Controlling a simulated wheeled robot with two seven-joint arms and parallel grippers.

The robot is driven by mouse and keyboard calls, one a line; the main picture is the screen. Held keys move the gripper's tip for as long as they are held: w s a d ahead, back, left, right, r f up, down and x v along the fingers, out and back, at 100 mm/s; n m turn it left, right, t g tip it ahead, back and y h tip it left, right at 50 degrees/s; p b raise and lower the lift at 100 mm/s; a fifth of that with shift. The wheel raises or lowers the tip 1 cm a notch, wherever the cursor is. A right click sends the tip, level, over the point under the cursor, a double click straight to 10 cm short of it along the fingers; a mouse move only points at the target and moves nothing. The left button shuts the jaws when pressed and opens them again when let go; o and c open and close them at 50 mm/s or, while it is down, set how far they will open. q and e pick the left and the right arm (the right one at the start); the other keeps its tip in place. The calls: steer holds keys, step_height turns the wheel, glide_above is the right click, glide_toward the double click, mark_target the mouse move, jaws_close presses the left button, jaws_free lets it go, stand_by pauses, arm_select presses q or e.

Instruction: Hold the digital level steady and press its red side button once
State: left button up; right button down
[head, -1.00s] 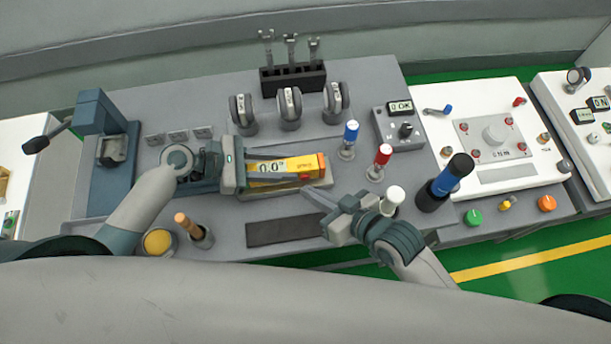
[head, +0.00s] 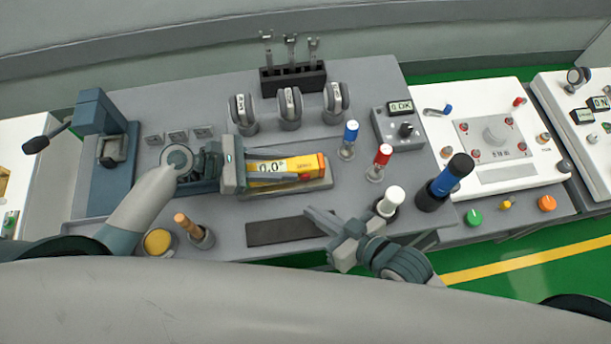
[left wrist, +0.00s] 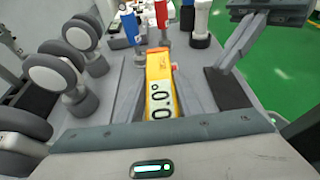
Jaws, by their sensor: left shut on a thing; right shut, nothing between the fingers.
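The digital level (head: 301,163) is a yellow and orange bar whose display reads 0.0°. It lies in a shallow grey tray (head: 325,184) on the bench. My left gripper (head: 285,174) is shut on the level, with its fingers along both long sides. In the left wrist view the level (left wrist: 158,72) points away between the fingers. A small red button (left wrist: 174,67) shows on its right side near the far end. My right gripper (head: 309,213) is shut and empty, in front of the level and apart from it.
Blue (head: 350,133), red (head: 382,156) and white (head: 391,198) capped posts stand to the right of the level. A dark pad (head: 278,232) lies in front. Several round dials (head: 290,105) stand behind. A black and blue handle (head: 451,180) stands farther right.

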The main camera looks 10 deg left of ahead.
stand_by(0.4)
arm_select(q)
steer(key=o, duration=1.3)
steer(key=v, duration=1.2)
steer(key=shift+r, duration=0.2)
arm_select(e)
steer(key=shift+r, duration=0.1)
